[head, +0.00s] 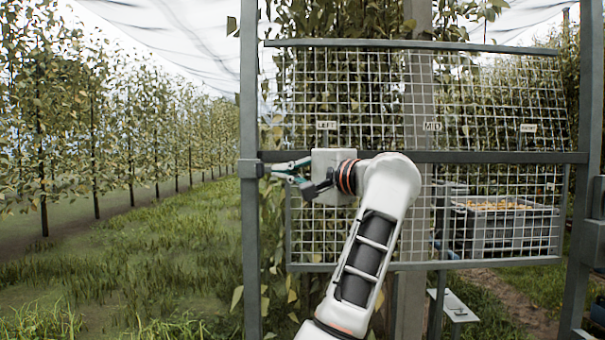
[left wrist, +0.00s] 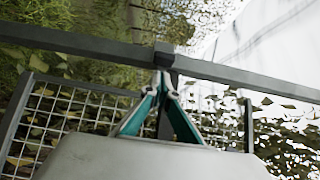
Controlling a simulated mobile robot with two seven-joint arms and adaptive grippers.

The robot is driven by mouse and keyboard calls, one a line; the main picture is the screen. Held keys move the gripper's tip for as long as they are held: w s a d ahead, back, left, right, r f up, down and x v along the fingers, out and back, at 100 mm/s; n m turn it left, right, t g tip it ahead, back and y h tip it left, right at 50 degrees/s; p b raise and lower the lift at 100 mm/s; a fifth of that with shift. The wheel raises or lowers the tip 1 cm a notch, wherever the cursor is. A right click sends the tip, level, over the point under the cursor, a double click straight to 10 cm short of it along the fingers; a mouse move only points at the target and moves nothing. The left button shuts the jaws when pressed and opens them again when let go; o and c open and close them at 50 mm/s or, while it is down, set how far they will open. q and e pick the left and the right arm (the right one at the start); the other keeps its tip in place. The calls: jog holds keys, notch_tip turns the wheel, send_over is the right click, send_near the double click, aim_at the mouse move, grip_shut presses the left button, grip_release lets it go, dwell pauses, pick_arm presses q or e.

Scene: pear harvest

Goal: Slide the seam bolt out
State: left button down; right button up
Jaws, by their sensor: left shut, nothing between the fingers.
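A mesh gate panel (head: 480,110) carries small white labels; LEFT and MID can be read. A dark horizontal bar (head: 500,157) crosses the mesh at mid height. A small dark block (head: 249,168) sits on the left post (head: 250,260) at the bar's height. I cannot tell whether this block belongs to the seam bolt; no separate bolt stands out. My left gripper (head: 268,169) is shut and empty, its teal fingertips close to the block. In the left wrist view the fingertips (left wrist: 163,76) meet just before the block (left wrist: 164,52); touching cannot be told. My right gripper is not in view.
Behind the mesh stands a grey crate (head: 505,228) with yellowish fruit. Another post (head: 583,130) stands at the right. Tree rows (head: 90,110) and open grass (head: 140,270) lie to the left. Leafy branches hang close behind the gate.

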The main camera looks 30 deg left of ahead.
pick_arm(q)
jog(key=shift+s+a, duration=0.45)
jog(key=shift+a, duration=0.25)
